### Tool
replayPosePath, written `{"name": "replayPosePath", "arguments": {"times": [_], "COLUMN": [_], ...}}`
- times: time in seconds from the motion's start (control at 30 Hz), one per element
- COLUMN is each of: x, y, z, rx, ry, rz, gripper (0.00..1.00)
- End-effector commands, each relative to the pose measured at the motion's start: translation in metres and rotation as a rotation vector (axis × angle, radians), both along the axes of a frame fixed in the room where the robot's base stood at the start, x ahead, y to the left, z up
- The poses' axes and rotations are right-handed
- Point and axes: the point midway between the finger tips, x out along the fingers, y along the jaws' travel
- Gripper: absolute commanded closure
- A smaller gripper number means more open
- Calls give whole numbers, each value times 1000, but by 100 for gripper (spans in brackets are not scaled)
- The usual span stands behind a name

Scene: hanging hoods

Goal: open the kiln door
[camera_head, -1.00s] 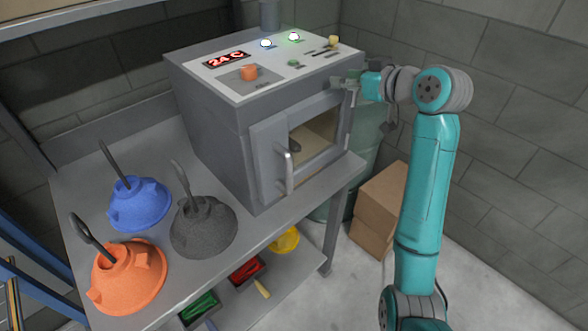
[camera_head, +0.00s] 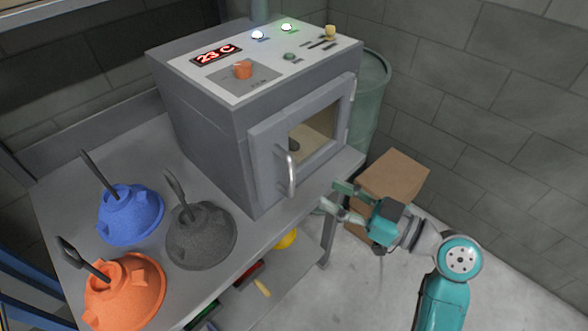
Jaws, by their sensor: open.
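The grey kiln (camera_head: 205,118) stands on the metal bench. Its door (camera_head: 266,150) is at the front, with a window on the right part and a pale vertical handle (camera_head: 291,174) on the left part. The door looks closed. A dark object shows behind the window. The display (camera_head: 216,54) reads 23 C. My gripper (camera_head: 330,196) is open and empty. It is to the right of the handle and in front of the bench edge, with its fingers pointing left toward the kiln. It touches neither the handle nor the door.
Blue (camera_head: 130,214), grey (camera_head: 203,235) and orange (camera_head: 126,290) hoods with hooked rods sit on the bench (camera_head: 70,190) left of the kiln. Cardboard boxes (camera_head: 398,175) and a green barrel (camera_head: 370,95) stand to the right. The lower shelf holds trays and a yellow item (camera_head: 286,239).

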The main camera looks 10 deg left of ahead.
Motion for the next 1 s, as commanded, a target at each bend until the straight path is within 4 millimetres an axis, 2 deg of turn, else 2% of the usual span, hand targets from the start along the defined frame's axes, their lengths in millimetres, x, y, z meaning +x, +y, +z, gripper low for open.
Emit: {"name": "replayPosePath", "arguments": {"times": [0.17, 0.5, 0.7, 1.0], "x": [2, 27, 40, 47], "y": [10, 61, 85, 97], "z": [0, 0, 0, 0], "rx": [4, 4, 4, 4], "ry": [-2, -1, -1, -2], "rz": [5, 7, 5, 2], "gripper": [57, 57, 57, 57]}}
